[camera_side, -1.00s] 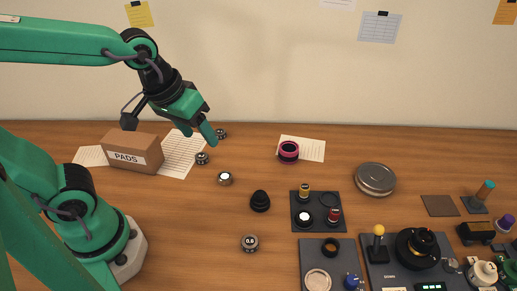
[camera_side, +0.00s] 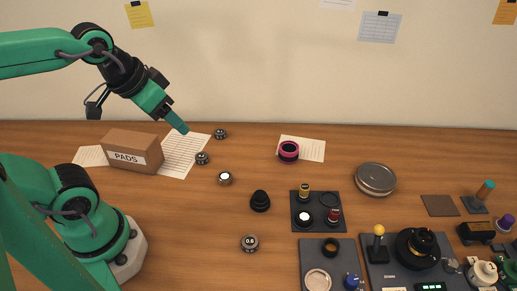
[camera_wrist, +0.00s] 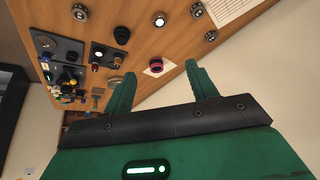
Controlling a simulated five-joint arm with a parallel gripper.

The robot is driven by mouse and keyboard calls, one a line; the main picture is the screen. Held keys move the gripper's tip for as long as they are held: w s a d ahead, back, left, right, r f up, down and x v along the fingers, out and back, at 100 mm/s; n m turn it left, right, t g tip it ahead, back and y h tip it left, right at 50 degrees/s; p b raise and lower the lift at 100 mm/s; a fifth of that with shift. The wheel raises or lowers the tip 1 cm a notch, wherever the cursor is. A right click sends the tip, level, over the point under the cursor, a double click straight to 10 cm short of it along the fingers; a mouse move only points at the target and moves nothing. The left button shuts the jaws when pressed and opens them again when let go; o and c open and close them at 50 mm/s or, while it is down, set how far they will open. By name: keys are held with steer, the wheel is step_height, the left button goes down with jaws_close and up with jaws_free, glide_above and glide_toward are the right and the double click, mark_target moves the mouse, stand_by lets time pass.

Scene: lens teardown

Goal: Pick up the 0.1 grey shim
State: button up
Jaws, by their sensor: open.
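Several small round dark-grey pieces lie apart on the wooden table. One (camera_side: 220,134) is at the back, one (camera_side: 202,158) is beside the paper, and a white-topped one (camera_side: 225,178) is in front of these. Another (camera_side: 250,243) is nearest the front, with a small number that I cannot read surely. I cannot tell which piece is the 0.1 grey shim. All of them show along the top of the wrist view, including the back one (camera_wrist: 211,36). My gripper (camera_side: 181,128) is above the paper, left of the back piece. Its fingers (camera_wrist: 160,70) are spread and empty.
A brown PADS box (camera_side: 132,152) stands at the left. A black domed piece (camera_side: 260,201) and a pink ring (camera_side: 288,152) are near the middle. Dark trays with parts, a round metal tin (camera_side: 375,179) and tools fill the right. Bare table lies between.

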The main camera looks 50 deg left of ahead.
steer(key=shift+o, duration=0.3)
steer(key=g, duration=0.6)
glide_above(220, 131)
step_height(220, 131, down, 16)
steer(key=shift+s+d+f, duration=0.1)
steer(key=shift+d, duration=0.05)
steer(key=shift+f, duration=0.25)
steer(key=shift+f, duration=3.9)
steer(key=c, duration=1.1)
